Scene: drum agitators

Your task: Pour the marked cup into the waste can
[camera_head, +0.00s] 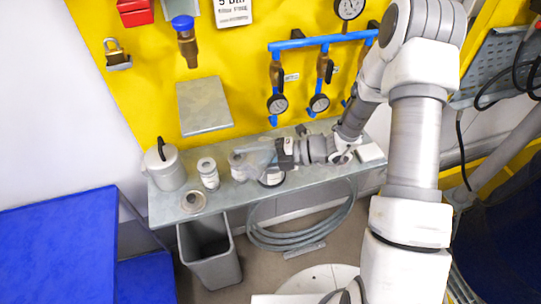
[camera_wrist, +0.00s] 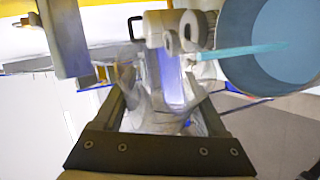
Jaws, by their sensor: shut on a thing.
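My gripper (camera_head: 274,154) is over the grey shelf, reaching in from the right. It is shut on a clear, see-through cup (camera_head: 256,159), which looks tilted in the head view. In the wrist view the cup (camera_wrist: 155,112) lies between the two fingers of my gripper (camera_wrist: 160,75). I cannot make out a mark on it, nor whether it holds anything. The grey waste can (camera_head: 211,262) stands on the floor below the shelf's front edge, left of the cup. Its open top faces up.
On the shelf (camera_head: 285,185) stand a lidded pot (camera_head: 167,170), a small white jar (camera_head: 209,174) and a flat round piece (camera_head: 193,201). Coiled hose (camera_head: 300,236) hangs below. Blue pipes with gauges (camera_head: 278,104) are behind. A blue-grey round thing (camera_wrist: 275,75) shows in the wrist view.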

